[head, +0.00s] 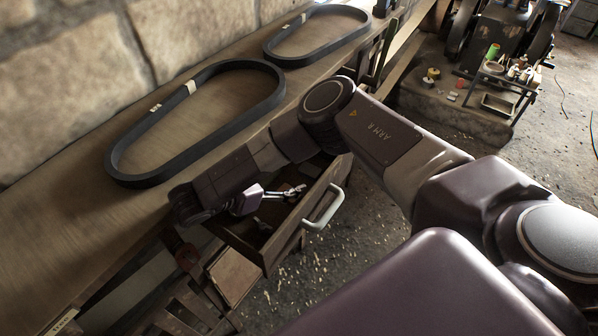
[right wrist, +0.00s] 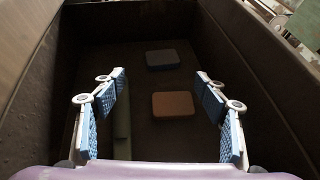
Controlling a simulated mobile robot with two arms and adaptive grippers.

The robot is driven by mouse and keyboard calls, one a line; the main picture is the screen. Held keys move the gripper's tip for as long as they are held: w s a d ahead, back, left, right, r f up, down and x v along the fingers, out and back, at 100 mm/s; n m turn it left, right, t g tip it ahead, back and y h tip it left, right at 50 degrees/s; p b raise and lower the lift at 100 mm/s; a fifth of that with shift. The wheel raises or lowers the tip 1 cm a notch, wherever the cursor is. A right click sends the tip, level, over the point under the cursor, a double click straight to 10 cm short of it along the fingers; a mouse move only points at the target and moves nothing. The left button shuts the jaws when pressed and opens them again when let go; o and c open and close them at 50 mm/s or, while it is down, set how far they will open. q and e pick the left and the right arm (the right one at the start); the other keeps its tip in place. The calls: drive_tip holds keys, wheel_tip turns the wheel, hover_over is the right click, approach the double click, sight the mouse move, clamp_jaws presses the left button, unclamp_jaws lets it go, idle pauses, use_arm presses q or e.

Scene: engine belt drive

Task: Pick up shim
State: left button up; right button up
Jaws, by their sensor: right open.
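My right gripper (head: 292,191) reaches into the open drawer (head: 290,253) below the workbench. In the right wrist view the gripper (right wrist: 161,80) is open and empty, with its blue-padded fingers spread wide. Two small flat blocks lie on the dark drawer floor between and beyond the fingers: an orange-brown one (right wrist: 173,104) nearer and a blue-grey one (right wrist: 162,59) farther in. A long dull green strip (right wrist: 122,130) lies near the left finger. I cannot tell for sure which of these is the shim. My left gripper is out of view.
The drawer walls stand close on both sides of my right gripper. The drawer has a pale handle (head: 325,208). Two black belts (head: 125,180) (head: 345,52) lie on the bench (head: 40,240) above. A machine (head: 500,45) stands at the back right.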

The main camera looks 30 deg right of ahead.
sight(310, 170)
drive_tip(key=x, duration=0.4)
drive_tip(key=r+x, duration=0.1)
drive_tip(key=x, duration=0.1)
drive_tip(key=shift+s+d+f, duration=0.15)
drive_tip(key=shift+d+f, duration=0.05)
drive_tip(key=shift+d, duration=0.35)
drive_tip(key=shift+d+f, duration=0.3)
drive_tip(key=shift+d, duration=0.15)
drive_tip(key=shift+c, duration=0.8)
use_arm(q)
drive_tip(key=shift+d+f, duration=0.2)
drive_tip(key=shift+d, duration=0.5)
use_arm(e)
drive_tip(key=c, duration=1.3)
